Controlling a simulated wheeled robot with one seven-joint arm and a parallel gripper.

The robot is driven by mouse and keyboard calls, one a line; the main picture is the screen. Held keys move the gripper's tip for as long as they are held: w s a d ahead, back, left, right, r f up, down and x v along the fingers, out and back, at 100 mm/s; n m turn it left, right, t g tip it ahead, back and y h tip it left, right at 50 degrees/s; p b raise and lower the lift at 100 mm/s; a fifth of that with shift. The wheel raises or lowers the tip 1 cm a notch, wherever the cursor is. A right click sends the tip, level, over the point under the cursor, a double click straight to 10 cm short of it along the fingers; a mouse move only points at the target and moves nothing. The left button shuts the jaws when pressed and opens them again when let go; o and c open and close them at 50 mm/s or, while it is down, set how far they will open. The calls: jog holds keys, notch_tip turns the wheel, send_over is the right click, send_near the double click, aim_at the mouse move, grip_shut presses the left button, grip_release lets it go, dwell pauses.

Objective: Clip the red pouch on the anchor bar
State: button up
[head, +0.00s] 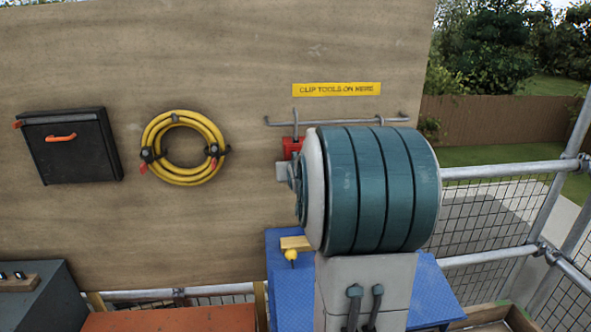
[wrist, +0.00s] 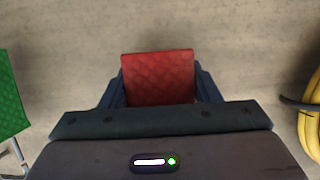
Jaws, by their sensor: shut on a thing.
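The red pouch (wrist: 158,74) is held between the fingers of my gripper (wrist: 160,88) in the wrist view. In the head view the red pouch (head: 291,147) shows only partly, behind my large arm link. A grey clip (head: 295,119) rises from it to the left end of the anchor bar (head: 340,121). I cannot tell whether the clip is around the bar or just in front of it. The bar is a thin metal rail on the plywood wall, below a yellow sign (head: 336,89). My gripper is mostly hidden in the head view.
A green pouch (wrist: 10,95) with a metal clip is at the wrist view's left edge. A yellow hose coil (head: 183,148) and a black box (head: 68,145) hang on the wall to the left. Scaffold rails (head: 505,169) and mesh stand at right.

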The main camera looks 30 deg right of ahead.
jog(key=shift+f, duration=0.15)
dwell(0.3)
jog(key=shift+f+b, duration=0.35)
jog(key=shift+b, duration=0.15)
jog(key=shift+f+b, duration=0.55)
jog(key=shift+b, duration=0.05)
jog(key=o, duration=1.3)
jog(key=shift+o, duration=0.2)
